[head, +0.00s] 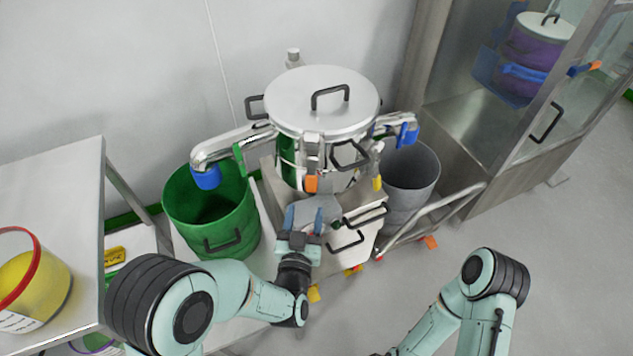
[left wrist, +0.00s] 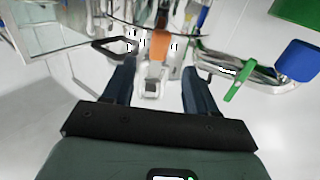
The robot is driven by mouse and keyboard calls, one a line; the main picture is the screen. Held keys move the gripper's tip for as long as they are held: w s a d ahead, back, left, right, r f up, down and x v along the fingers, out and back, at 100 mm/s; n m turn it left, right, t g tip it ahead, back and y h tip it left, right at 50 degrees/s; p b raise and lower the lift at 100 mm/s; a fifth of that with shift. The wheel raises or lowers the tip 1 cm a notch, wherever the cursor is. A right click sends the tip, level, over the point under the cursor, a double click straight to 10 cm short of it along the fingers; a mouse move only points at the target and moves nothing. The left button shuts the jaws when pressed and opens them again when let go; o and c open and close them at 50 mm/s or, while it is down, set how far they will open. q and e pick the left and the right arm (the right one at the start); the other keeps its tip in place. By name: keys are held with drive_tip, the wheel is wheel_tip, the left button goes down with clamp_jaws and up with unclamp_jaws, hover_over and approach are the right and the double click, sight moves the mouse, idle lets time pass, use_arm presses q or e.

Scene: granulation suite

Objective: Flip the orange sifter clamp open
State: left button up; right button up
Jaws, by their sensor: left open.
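The orange sifter clamp (head: 311,184) sits on the front of the silver sifter (head: 322,103), below its lid. It hangs upright against the sifter body. My left gripper (head: 304,214) is just below and in front of the clamp, with its blue fingers pointing up toward it. In the left wrist view the orange clamp (left wrist: 160,44) lies ahead, centred beyond the gap between the open fingers (left wrist: 158,78). Nothing is between the fingertips, and they appear apart from the clamp. My right arm shows at the lower right, but its gripper is out of view.
A green bin (head: 212,215) stands left of the sifter and a grey bin (head: 409,180) right of it. Black handles (head: 346,242) stick out below the sifter. A table with a yellow tub (head: 32,285) is at far left. Floor at right is free.

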sight(310, 187)
use_arm(q)
drive_tip(key=w, duration=0.3)
drive_tip(key=w+d, duration=0.1)
drive_tip(key=w, duration=0.6)
drive_tip(key=shift+w+d+f, duration=0.1)
drive_tip(key=shift+d, duration=0.25)
clamp_jaws()
